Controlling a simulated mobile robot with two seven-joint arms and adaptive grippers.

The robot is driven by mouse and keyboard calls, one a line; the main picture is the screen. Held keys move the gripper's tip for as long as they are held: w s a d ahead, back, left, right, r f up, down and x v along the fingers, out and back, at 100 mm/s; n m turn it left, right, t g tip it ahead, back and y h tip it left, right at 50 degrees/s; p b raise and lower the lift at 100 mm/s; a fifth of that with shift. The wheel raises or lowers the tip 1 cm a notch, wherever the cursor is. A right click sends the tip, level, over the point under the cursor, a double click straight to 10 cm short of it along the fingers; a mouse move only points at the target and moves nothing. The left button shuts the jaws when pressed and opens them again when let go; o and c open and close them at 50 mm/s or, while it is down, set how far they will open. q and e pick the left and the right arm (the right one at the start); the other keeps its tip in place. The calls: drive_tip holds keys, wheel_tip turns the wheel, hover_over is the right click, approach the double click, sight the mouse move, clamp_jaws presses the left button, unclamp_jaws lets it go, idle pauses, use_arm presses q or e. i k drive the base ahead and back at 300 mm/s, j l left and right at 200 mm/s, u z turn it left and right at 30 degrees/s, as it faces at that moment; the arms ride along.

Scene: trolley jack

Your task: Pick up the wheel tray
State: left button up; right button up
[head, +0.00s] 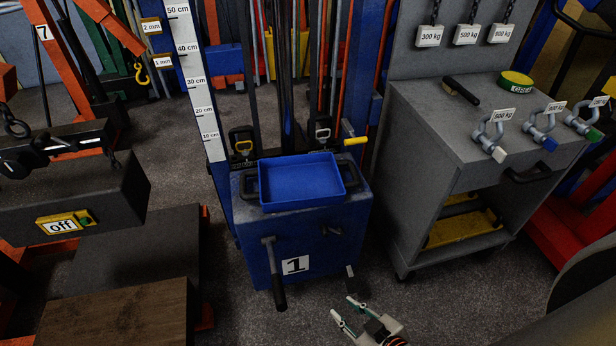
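A shallow blue tray (302,205) lies on top of the blue trolley jack (330,262) marked 1, in the middle of the head view. It looks empty, with dark handle-like parts at its left and right ends; I take it to be the wheel tray. My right gripper (343,306) is at the bottom centre, in front of and below the tray and apart from it. Its two fingers are spread with nothing visible between them. My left gripper is out of view.
Crank handles (275,275) stick out from the jack's front. A grey cabinet (440,135) with labelled shackles stands to the right. A dark block marked off (110,205) and a wooden board (120,312) are at left. Masts and a measuring scale (195,80) rise behind the tray.

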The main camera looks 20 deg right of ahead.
sight(296, 182)
drive_tip(key=i+l+u, duration=0.1)
drive_tip(key=l, duration=0.65)
drive_tip(key=l+u, duration=0.15)
drive_tip(key=l, duration=0.6)
drive_tip(key=i+j, duration=0.2)
drive_tip(key=i, duration=0.3)
